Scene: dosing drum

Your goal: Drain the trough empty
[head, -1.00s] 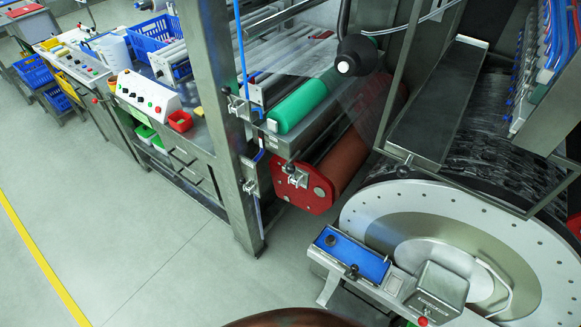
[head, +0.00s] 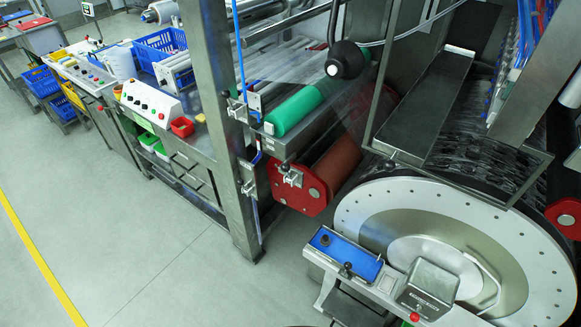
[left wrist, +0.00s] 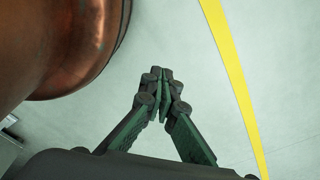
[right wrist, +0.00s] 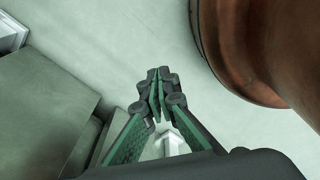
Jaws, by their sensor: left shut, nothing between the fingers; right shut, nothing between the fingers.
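In the head view, a metal tray-like part that may be the trough (head: 292,146) lies beneath a green roller (head: 293,110); its inside and any liquid are hidden. Below it is a red-brown roller (head: 337,160) with a red end plate (head: 298,194). A small valve-like handle (head: 291,174) shows at that plate, and others sit on the steel post (head: 236,108) beside a blue tube (head: 239,58). My left gripper (left wrist: 161,75) is shut and empty above bare floor in the left wrist view. My right gripper (right wrist: 158,75) is shut and empty in the right wrist view. Neither shows in the head view.
A large drum with a pale end disc (head: 455,250) stands at right, with a blue-topped control box (head: 345,253) before it. A dark sloping plate (head: 425,108) hangs above. A bench with a button panel (head: 150,101) runs left. The floor (head: 110,235) at left is clear.

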